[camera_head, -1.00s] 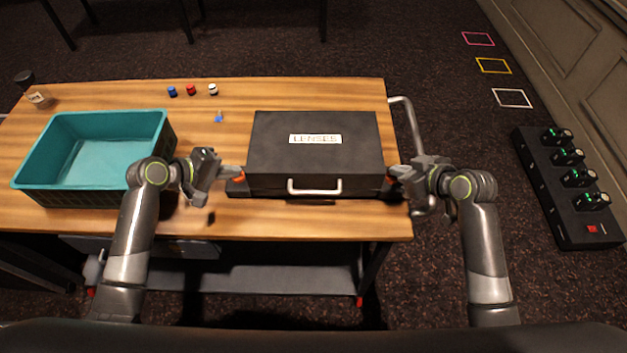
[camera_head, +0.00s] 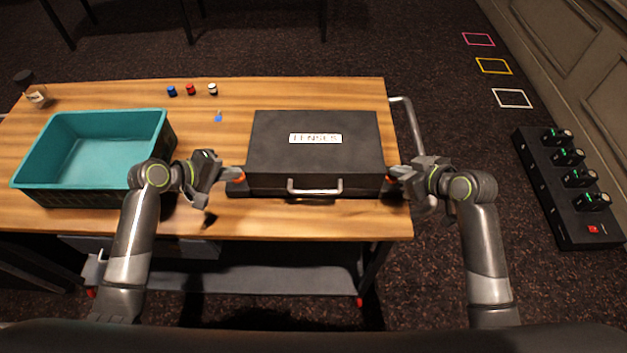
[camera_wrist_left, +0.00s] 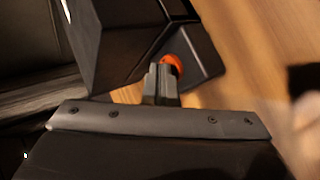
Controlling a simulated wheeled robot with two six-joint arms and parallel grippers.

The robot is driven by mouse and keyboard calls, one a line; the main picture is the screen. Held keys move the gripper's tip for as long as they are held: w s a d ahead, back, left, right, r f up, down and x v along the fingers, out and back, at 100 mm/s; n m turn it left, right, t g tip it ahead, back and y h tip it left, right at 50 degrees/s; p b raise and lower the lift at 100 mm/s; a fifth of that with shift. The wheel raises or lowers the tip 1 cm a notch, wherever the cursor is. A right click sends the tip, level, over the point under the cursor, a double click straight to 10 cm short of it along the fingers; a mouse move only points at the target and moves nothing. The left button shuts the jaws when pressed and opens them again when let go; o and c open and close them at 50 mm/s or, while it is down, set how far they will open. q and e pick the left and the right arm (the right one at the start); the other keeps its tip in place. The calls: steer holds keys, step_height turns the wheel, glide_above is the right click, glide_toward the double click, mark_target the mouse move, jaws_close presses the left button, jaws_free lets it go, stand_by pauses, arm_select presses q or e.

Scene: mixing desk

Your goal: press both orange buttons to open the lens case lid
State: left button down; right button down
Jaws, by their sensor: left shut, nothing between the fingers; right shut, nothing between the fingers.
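The black lens case (camera_head: 316,160), with a white label and a silver front handle, lies on the wooden table. Its lid appears down. My left gripper (camera_head: 240,175) is shut, its tips at the orange button (camera_head: 238,179) on the case's left side. In the left wrist view the shut fingers (camera_wrist_left: 162,80) overlap the orange button (camera_wrist_left: 173,65); contact looks likely, but exact pressing depth is unclear. My right gripper (camera_head: 391,175) is shut at the case's right side, where a little orange of the right button (camera_head: 390,179) shows; the tips mostly hide it.
A teal crate (camera_head: 165,118) stands on the left of the table. Small blue, red and white pieces (camera_head: 191,90) and a blue scrap (camera_head: 218,117) lie behind. A jar (camera_head: 38,97) stands at the far left. A charger strip (camera_head: 565,215) is on the floor at right.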

steer(key=shift+f, duration=0.35)
arm_select(q)
steer(key=shift+f, duration=0.1)
arm_select(e)
steer(key=shift+f, duration=0.45)
stand_by(1.2)
steer(key=shift+r, duration=0.15)
arm_select(q)
steer(key=shift+r, duration=0.65)
arm_select(e)
steer(key=shift+r, duration=0.5)
